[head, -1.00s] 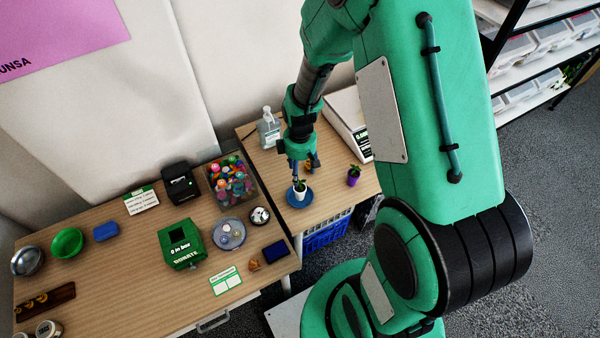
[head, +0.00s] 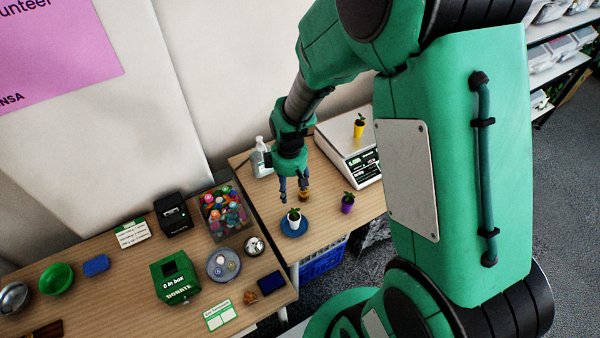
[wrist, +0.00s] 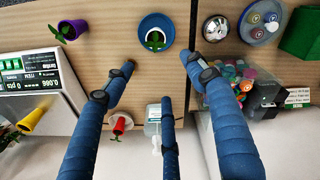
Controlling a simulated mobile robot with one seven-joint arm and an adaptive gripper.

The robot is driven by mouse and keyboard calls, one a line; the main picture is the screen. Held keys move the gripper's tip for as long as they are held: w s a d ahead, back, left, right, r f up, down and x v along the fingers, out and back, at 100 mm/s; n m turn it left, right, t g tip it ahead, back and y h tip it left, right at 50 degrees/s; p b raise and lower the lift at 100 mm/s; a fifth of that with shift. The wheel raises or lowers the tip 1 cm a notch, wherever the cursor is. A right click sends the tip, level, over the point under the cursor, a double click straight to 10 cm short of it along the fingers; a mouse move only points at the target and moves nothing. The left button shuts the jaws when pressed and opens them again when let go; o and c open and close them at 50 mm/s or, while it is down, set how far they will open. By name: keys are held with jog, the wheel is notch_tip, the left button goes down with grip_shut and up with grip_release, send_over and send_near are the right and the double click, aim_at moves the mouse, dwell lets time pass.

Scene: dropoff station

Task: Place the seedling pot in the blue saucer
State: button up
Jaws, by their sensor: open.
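The white seedling pot (head: 294,224) with a small green plant stands upright in the blue saucer (head: 305,229) on the right-hand table. In the wrist view the plant of the seedling pot (wrist: 155,40) shows inside the round blue saucer (wrist: 143,24). My gripper (head: 293,191) is open, with its blue fingers spread and nothing between them. It is above and behind the pot, apart from it. In the wrist view my gripper (wrist: 158,66) has its fingertips short of the saucer.
A purple pot (head: 347,204) stands right of the saucer. A yellow pot (head: 359,129) stands on the scale (head: 345,150). A red pot (wrist: 120,124) and a sanitizer bottle (head: 261,158) are near my gripper. A clear bin of colourful items (head: 226,214) stands left.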

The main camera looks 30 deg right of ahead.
notch_tip(320, 180, up, 14)
jog(key=s+a+m+t, duration=0.2)
jog(key=s+a, duration=0.1)
jog(key=s+a+r+m+t, duration=0.2)
jog(key=s+a+r+m, duration=0.2)
jog(key=s+r, duration=1.2)
notch_tip(320, 180, up, 2)
jog(key=shift+s+a+r+m+t, duration=0.2)
jog(key=shift+s+m+t, duration=0.15)
jog(key=shift+m, duration=0.55)
jog(key=shift+f, duration=0.1)
notch_tip(320, 180, down, 2)
jog(key=b, duration=0.2)
jog(key=shift+f+b, duration=0.25)
jog(key=shift+b, duration=0.05)
